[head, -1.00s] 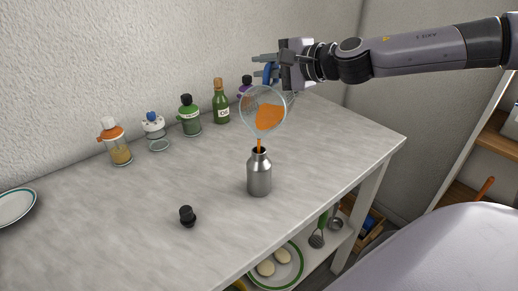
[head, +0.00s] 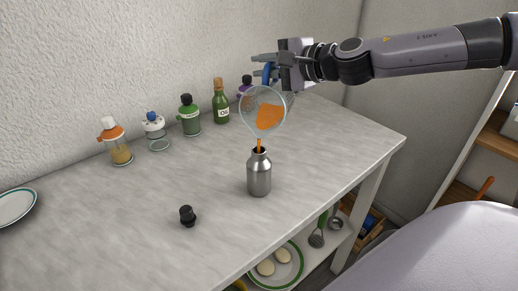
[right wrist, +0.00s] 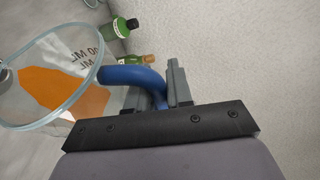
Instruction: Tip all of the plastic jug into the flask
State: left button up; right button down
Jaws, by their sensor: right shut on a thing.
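The clear plastic jug (head: 250,101) is tilted above the steel flask (head: 259,176), with orange liquid (head: 270,117) inside. A thin orange stream runs from its lip into the flask's open mouth. The flask stands upright on the counter. My right gripper (head: 267,70) is shut on the jug's blue handle (head: 268,73). In the right wrist view the blue handle (right wrist: 130,75) sits at the gripper (right wrist: 170,88), and orange liquid (right wrist: 62,95) lies in the jug (right wrist: 20,70). A black stopper (head: 187,216) lies on the counter, left of the flask. My left gripper is not in view.
Along the wall stand an orange-topped bottle (head: 116,142), a white-topped jar (head: 155,130), a green bottle (head: 189,116), an oil bottle (head: 220,104) and a purple-topped one (head: 245,85). A plate (head: 15,206) is at left. The front counter (head: 130,245) is clear.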

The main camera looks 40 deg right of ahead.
jog(key=shift+s+a+r, duration=0.2)
jog(key=shift+a+r, duration=0.05)
dwell(1.7)
jog(key=shift+s+a+r+n+t+h+b, duration=0.35)
jog(key=shift+s+a+n+t, duration=0.2)
jog(key=shift+a+n, duration=0.25)
dwell(2.9)
jog(key=shift+r, duration=0.1)
